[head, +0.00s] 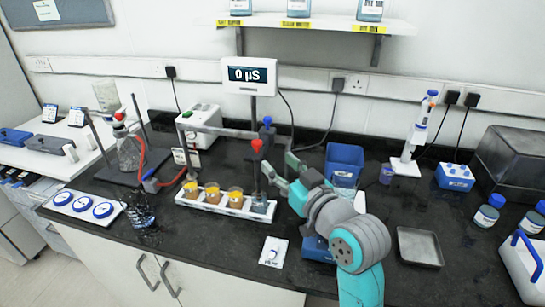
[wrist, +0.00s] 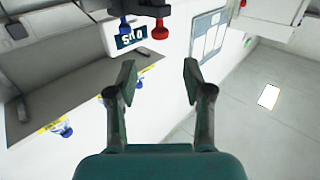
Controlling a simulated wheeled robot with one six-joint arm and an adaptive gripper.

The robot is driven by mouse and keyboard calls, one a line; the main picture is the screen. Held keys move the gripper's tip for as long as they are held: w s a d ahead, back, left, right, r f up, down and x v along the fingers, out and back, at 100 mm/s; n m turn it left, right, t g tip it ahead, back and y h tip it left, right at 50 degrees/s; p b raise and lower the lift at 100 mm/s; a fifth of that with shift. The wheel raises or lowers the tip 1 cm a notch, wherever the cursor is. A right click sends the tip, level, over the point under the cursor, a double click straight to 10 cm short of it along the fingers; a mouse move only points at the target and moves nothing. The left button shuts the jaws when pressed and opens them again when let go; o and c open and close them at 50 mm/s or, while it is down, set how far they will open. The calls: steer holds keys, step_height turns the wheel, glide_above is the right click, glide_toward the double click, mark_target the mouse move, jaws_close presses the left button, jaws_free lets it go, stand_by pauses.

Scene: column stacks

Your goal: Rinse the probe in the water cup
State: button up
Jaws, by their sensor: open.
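The probe (head: 257,150) has a red top and hangs from the stand's horizontal arm; its lower end is over or in a clear cup (head: 262,203), I cannot tell which. This cup, likely the water cup, stands at the right end of a white rack. My gripper (head: 280,168) is open and empty, just right of the probe with a gap. In the wrist view the open fingers (wrist: 159,72) point toward the red knob (wrist: 160,31), which is beyond the fingertips. A blue knob (wrist: 125,30) is beside it.
The rack (head: 212,206) also holds several orange-filled cups.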

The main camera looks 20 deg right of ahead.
mark_target(259, 144)
steer(key=shift+s, duration=0.3)
steer(key=w, duration=0.3)
steer(key=w+a, duration=0.1)
steer(key=w, duration=0.6)
steer(key=shift+w+a, duration=0.3)
steer(key=shift+w, duration=0.05)
jaws_close()
